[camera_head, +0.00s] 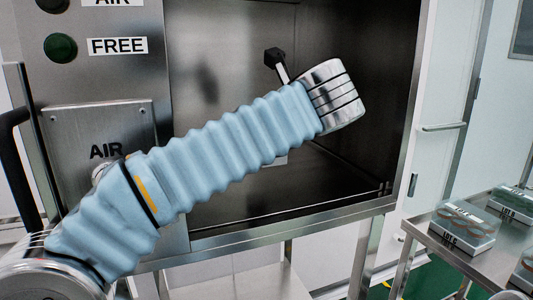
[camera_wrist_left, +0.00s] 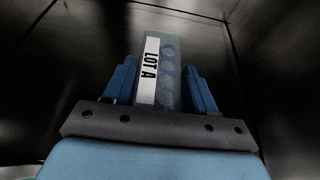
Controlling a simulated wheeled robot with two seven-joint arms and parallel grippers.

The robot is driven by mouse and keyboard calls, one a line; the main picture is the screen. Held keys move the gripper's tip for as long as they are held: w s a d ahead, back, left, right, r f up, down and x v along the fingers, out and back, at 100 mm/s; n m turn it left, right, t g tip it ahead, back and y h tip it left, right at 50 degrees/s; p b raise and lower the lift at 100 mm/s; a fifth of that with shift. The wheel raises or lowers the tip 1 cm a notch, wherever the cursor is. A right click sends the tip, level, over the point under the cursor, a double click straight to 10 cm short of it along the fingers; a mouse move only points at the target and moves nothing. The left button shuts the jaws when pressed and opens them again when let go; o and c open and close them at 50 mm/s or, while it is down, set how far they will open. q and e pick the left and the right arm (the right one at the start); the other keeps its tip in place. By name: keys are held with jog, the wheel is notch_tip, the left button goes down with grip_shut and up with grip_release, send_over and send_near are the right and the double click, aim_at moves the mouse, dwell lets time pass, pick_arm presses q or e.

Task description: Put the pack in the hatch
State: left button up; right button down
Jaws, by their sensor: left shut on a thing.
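The pack (camera_wrist_left: 150,72) shows in the left wrist view as an upright box with a white "LOT A" label and a clear side with round shapes. My left gripper (camera_wrist_left: 162,78) has its blue fingers on both sides of it and is shut on it. In the head view my blue-sleeved left arm reaches from lower left into the open hatch (camera_head: 230,210), a dark metal chamber. The gripper and pack are hidden there behind my silver wrist. Dark chamber walls surround the pack in the wrist view. I cannot tell if the pack touches the floor. My right gripper is not in view.
A panel left of the opening carries a green "FREE" button (camera_head: 60,47) and an "AIR" plate (camera_head: 100,125). A black-headed lever (camera_head: 276,58) shows behind my wrist. A metal table (camera_head: 440,245) at right holds several packs (camera_head: 465,223). The chamber's lower front edge lies below my arm.

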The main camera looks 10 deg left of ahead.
pick_arm(q)
jog(key=shift+w+a+f, duration=0.15)
jog(key=shift+w+f, duration=0.4)
jog(key=shift+f, duration=0.1)
jog(key=f, duration=0.1)
jog(key=w+f, duration=0.1)
jog(key=f, duration=0.2)
jog(key=shift+w+a+b, duration=0.2)
jog(key=shift+w+b, duration=0.05)
jog(key=shift+b, duration=0.05)
jog(key=shift+f, duration=0.4)
jog(key=shift+f, duration=0.1)
jog(key=shift+f, duration=0.15)
jog(key=o, duration=1.1)
